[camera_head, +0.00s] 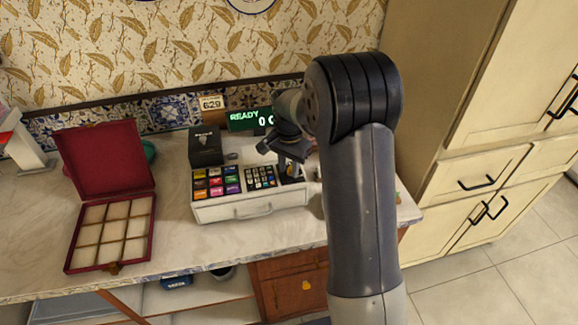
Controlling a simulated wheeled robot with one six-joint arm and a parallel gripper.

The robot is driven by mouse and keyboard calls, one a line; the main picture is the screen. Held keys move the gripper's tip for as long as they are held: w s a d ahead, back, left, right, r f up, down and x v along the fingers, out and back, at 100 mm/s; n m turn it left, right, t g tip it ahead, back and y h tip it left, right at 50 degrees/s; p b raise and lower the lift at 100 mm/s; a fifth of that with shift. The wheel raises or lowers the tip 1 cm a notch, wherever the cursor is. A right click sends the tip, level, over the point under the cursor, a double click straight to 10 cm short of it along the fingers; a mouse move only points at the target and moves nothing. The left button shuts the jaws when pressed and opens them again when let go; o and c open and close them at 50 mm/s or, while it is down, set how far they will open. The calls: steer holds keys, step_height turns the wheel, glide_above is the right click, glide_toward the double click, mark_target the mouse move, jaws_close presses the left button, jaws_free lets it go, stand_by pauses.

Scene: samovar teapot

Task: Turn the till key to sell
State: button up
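The till (250,209) is a white unit on the counter with coloured keys, a dark number keypad (261,178) and a drawer front with a handle. Its green display (250,119) reads "READY" with zeros partly covered by my arm. My gripper (288,174) points down at the right end of the till's top, beside the keypad. The till key is not clearly seen; the gripper covers that spot. I cannot tell whether the fingers are open, shut or touching anything.
An open red box (110,226) with pale compartments stands on the counter (185,245) at the left. A black box (206,147) stands behind the till. A white stand (25,145) is at the far left. Cream cabinets (480,120) rise at the right.

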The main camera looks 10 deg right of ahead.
mark_target(289, 168)
step_height(289, 168, up, 11)
steer(key=b, duration=0.1)
stand_by(0.6)
steer(key=shift+f, duration=0.2)
step_height(289, 168, down, 11)
steer(key=shift+r+p, duration=0.15)
steer(key=shift+p, duration=0.35)
steer(key=shift+r, duration=0.1)
